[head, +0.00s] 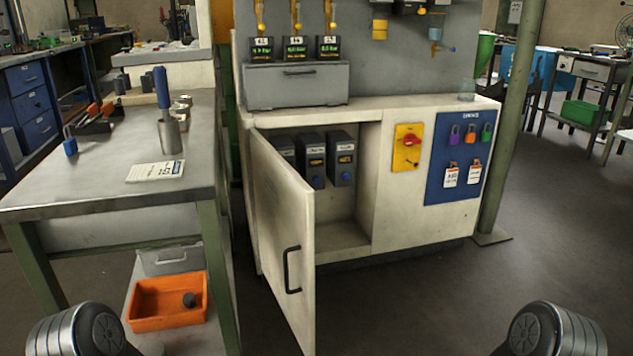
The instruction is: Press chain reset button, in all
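The white cabinet (405,225) stands in the middle with its left door (283,235) swung open. Inside are several grey-blue control units in a row. The right unit (341,150) has a small lit display and a round blue button (346,177). The middle unit (311,160) has a similar blue button (318,183). The left unit (287,147) is partly hidden by the door. No chain reset label is readable, so I cannot tell which button bears that name. Only parts of my arms show at the bottom corners; neither gripper is in view.
The open door, with a black handle (291,270), juts toward me. A red-and-yellow rotary switch (408,148) and a blue padlock board (460,160) are on the cabinet front. A workbench (110,195) stands left, above an orange bin (160,318). Floor at right is clear.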

